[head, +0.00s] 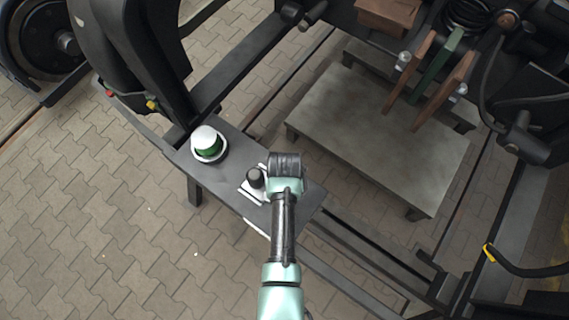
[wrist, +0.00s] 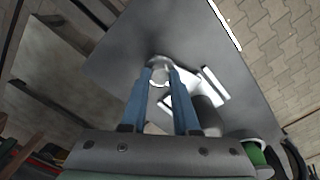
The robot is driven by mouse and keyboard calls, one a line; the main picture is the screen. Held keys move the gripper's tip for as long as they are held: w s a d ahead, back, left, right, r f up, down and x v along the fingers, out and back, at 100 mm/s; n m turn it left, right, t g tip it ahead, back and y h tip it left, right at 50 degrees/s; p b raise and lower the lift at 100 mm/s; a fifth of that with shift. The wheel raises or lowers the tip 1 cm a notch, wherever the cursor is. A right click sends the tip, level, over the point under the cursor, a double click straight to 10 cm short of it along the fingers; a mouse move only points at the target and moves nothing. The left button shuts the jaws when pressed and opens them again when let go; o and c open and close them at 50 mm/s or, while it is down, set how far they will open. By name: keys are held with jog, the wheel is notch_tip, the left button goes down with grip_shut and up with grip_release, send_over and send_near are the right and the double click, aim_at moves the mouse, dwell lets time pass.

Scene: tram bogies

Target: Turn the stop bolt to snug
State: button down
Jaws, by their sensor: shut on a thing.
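My gripper (wrist: 161,76) has its two blue fingers closed on a small round metal piece, which looks like the head of the stop bolt (wrist: 159,63). The bolt stands at a white fixture (wrist: 215,84) on the dark grey bench; most of its shaft is hidden. A black cylinder (wrist: 207,108) stands beside the fingers on the fixture. In the head view my wrist (head: 285,166) is over the bench and hides the fingers and the bolt. The fixture (head: 247,193) and the black cylinder (head: 255,178) show just left of it. The bolt's tightness cannot be seen.
A white-and-green round container (head: 208,143) stands on the bench (head: 232,165) to the left. A low grey platform (head: 370,130) lies to the right, with brown and green bars (head: 436,72) above it. Dark frame beams surround the bench; paved floor is open at lower left.

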dwell(0.3)
jog(key=c, duration=0.7)
grip_release()
jog(key=shift+o, duration=0.2)
jog(key=shift+r, duration=0.1)
notch_tip(320, 180, up, 13)
jog(key=b, duration=0.1)
